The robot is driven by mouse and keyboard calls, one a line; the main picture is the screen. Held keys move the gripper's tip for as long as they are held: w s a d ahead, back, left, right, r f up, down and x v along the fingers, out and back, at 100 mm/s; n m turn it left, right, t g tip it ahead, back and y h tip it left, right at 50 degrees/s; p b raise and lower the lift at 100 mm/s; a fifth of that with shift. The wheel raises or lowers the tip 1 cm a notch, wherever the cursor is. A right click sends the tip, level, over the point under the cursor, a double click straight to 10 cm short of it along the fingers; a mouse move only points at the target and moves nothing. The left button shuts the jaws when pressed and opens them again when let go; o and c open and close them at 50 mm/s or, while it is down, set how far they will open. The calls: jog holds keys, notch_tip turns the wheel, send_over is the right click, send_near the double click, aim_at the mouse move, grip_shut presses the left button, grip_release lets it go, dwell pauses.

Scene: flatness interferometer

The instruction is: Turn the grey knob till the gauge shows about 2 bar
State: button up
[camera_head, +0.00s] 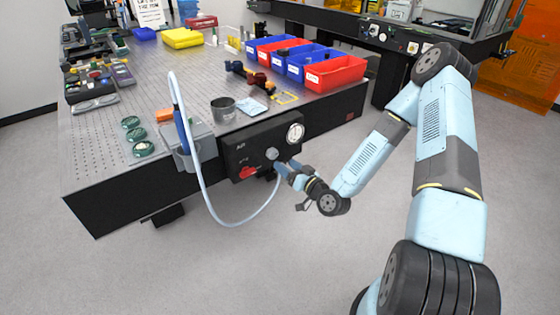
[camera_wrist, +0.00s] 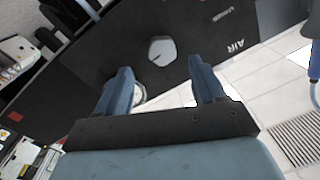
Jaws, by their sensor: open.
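The grey knob (camera_head: 271,155) sits on the front of a black air panel (camera_head: 232,150) at the table's front edge. In the wrist view the knob (camera_wrist: 162,51) lies just beyond and between my fingertips. My gripper (camera_head: 279,167) is open, its blue fingers (camera_wrist: 160,66) pointing at the panel, with nothing between them. A small gap seems to remain between fingers and knob. The round white gauge (camera_head: 294,132) is at the panel's upper right; its reading is too small to tell. In the wrist view the gauge (camera_wrist: 138,95) is mostly hidden behind the left finger.
A red handle (camera_head: 248,173) is on the panel, left of and below the knob. A pale hose (camera_head: 206,205) loops down in front of the panel. A metal cup (camera_head: 223,110) and blue and red bins (camera_head: 335,73) stand on the perforated table. The floor in front is clear.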

jog(key=v, duration=0.7)
jog(key=shift+d, duration=0.1)
jog(key=w+d+r+n+g+h, duration=0.4)
jog(key=d+r+g+h, duration=0.25)
jog(key=d+r, duration=0.2)
jog(key=s+d+r+m+h, duration=0.1)
jog(key=s+d+r+h, duration=0.1)
jog(key=r, duration=0.4)
jog(key=s+d+r+m+h, duration=0.1)
jog(key=s+d+r+h, duration=0.15)
jog(key=r, duration=0.35)
jog(key=s+r+m+g, duration=0.1)
jog(key=s+r+m, duration=0.1)
jog(key=s+r, duration=0.6)
jog(key=s+r+m+g, duration=0.1)
jog(key=s+r+m, duration=0.2)
jog(key=s+r, duration=0.6)
jog(key=s, duration=0.6)
